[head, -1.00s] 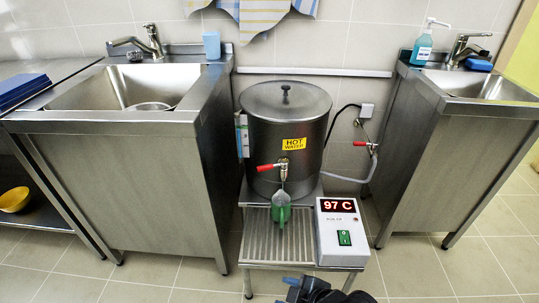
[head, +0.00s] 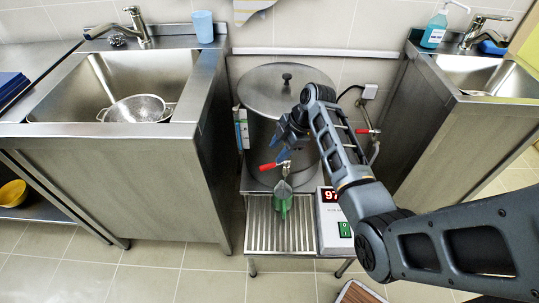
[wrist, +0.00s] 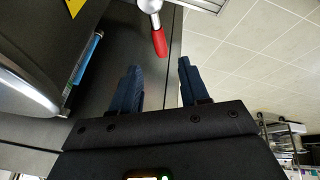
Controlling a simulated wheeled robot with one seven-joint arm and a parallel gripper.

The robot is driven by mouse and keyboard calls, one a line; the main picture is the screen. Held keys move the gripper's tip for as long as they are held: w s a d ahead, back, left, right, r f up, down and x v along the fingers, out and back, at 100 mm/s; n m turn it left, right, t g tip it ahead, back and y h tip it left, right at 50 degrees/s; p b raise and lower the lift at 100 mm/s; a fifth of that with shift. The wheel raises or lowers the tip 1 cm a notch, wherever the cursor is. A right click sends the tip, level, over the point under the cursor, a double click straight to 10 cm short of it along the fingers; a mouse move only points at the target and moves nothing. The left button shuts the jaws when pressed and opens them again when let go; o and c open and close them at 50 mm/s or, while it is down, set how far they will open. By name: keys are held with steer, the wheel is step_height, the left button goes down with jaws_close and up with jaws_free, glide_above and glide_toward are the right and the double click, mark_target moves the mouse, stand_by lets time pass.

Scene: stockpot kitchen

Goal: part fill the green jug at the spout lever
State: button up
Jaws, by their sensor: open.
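The green jug (head: 283,200) stands on the slatted stand (head: 262,235) under the spout of the steel hot-water boiler (head: 262,100). The spout's red lever (head: 267,167) points left in the head view. My gripper (head: 282,153) is open and empty, close to the lever and above the jug. In the wrist view a red lever handle (wrist: 160,42) lies just beyond and between my open fingertips (wrist: 158,72), apart from them. My arm hides part of the boiler, including its label. The water level in the jug cannot be seen.
The control box (head: 333,225) stands right of the jug, partly behind my arm. A sink with a strainer (head: 138,108) is at left and another sink (head: 480,75) at right. A second red valve handle (head: 367,131) is on the wall pipe.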

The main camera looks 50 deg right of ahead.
mark_target(267, 166)
steer(key=x, duration=0.7)
steer(key=shift+w+f, duration=0.1)
steer(key=shift+f, duration=0.15)
steer(key=shift+a, duration=0.1)
steer(key=shift+c, duration=0.2)
jaws_close()
